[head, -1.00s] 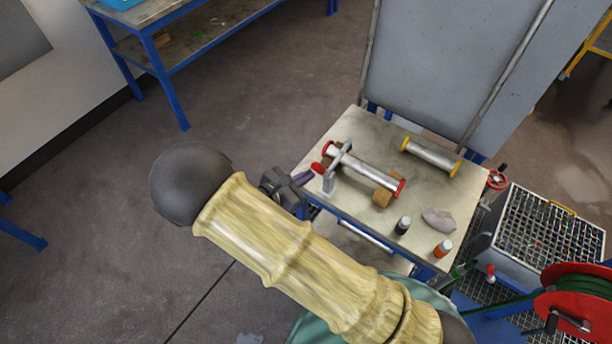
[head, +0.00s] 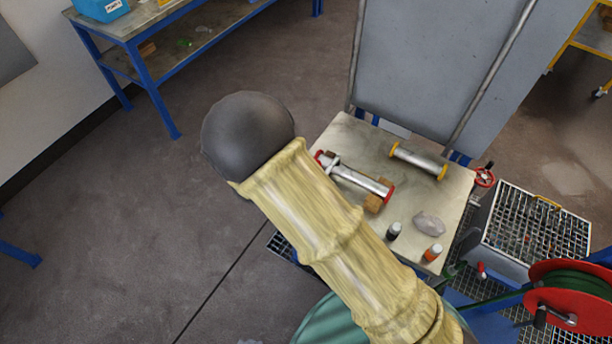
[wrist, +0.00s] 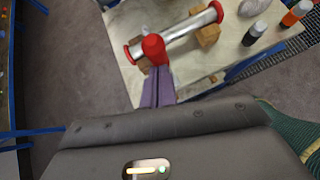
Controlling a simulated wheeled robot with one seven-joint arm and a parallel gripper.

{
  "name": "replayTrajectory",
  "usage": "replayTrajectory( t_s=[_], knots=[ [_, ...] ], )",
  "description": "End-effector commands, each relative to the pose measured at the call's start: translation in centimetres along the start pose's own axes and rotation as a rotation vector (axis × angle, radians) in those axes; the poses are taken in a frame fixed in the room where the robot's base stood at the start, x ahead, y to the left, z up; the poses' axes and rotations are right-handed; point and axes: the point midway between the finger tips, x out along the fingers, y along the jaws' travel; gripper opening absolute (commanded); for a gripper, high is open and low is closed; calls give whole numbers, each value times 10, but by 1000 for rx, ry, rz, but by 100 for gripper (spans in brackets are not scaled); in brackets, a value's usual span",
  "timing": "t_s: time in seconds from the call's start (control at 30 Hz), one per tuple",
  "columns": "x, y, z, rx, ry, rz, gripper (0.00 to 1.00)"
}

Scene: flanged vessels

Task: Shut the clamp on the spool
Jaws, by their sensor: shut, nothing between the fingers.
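The spool, a silver tube with red end flanges, rests on wooden blocks on the bench; it shows in the head view (head: 360,180) and the wrist view (wrist: 185,30). The clamp (head: 330,160) is a grey piece at the spool's left end, partly hidden by my arm in the head view. A red knob (wrist: 153,48), apparently the clamp's handle end, stands in front of that end in the wrist view. My gripper (wrist: 158,76) has its purple fingers shut and empty, tips right at the knob; whether they touch is unclear. The head view hides my gripper behind my arm.
A yellow-ended spool (head: 418,160) lies at the bench's back. A dark bottle (head: 393,231), an orange bottle (head: 432,253) and a grey rag (head: 429,224) occupy its right front. A grey panel (head: 440,70) rises behind. A red hose reel (head: 570,295) stands right.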

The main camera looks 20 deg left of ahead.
Motion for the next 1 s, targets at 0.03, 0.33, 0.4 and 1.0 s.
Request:
replayTrajectory(
  t_s=[0.03, 0.33, 0.4, 1.0],
  knots=[
    [2, 0, 3, 2, -2, -1, 0],
    [6, 2, 10, 3, -4, -2, 0],
    [6, 2, 11, 3, -5, -2, 0],
    [-5, 4, 2, 5, -6, -4, 0]
  ],
)
